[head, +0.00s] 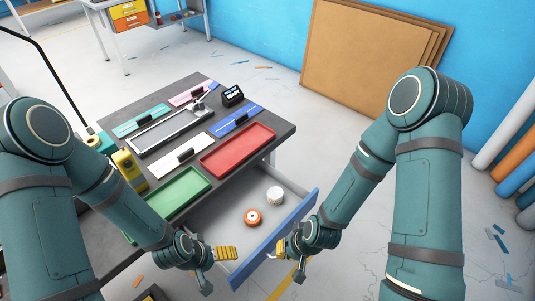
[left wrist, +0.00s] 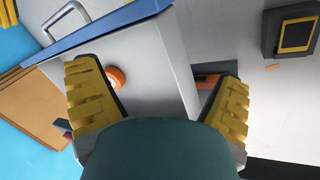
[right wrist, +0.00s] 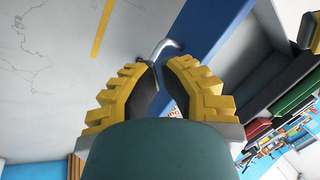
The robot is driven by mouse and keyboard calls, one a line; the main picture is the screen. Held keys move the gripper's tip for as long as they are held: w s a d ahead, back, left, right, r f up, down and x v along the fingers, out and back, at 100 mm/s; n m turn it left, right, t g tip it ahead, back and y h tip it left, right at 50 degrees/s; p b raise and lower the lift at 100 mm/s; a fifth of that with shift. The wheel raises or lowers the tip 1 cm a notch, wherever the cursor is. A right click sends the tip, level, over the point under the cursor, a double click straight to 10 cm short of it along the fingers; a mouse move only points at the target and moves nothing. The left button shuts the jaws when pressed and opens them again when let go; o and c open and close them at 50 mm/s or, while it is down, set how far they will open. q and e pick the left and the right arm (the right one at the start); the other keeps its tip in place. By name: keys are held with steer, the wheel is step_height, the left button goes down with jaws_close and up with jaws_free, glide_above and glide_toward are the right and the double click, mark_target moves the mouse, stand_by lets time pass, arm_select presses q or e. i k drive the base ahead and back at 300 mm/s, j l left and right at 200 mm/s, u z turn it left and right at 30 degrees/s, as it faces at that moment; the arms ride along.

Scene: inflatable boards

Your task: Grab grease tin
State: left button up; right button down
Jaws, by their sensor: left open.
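A small round orange tin with a pale centre (head: 252,217) lies in the open drawer (head: 222,228); it also shows in the left wrist view (left wrist: 115,78), nearer the left finger. A white ribbed round item (head: 274,196) stands further back in the drawer. I cannot read a label on either. My left gripper (head: 228,253) is open and empty, near the drawer's front left, apart from the orange tin. My right gripper (head: 282,247) is at the outside of the blue drawer front, its fingers drawn together around the metal drawer handle (right wrist: 160,46).
The blue drawer front (head: 290,225) stands out from the dark workbench (head: 228,150). On the bench are a green tray (head: 178,190), a red tray (head: 240,150), a grey tray (head: 172,132) and a yellow tool (head: 128,168). Brown boards (head: 360,55) lean on the blue wall.

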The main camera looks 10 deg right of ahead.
mark_target(275, 193)
steer(key=i+l+z, duration=0.2)
steer(key=l+z, duration=0.25)
steer(key=i+l+z, duration=0.2)
steer(key=z, duration=0.25)
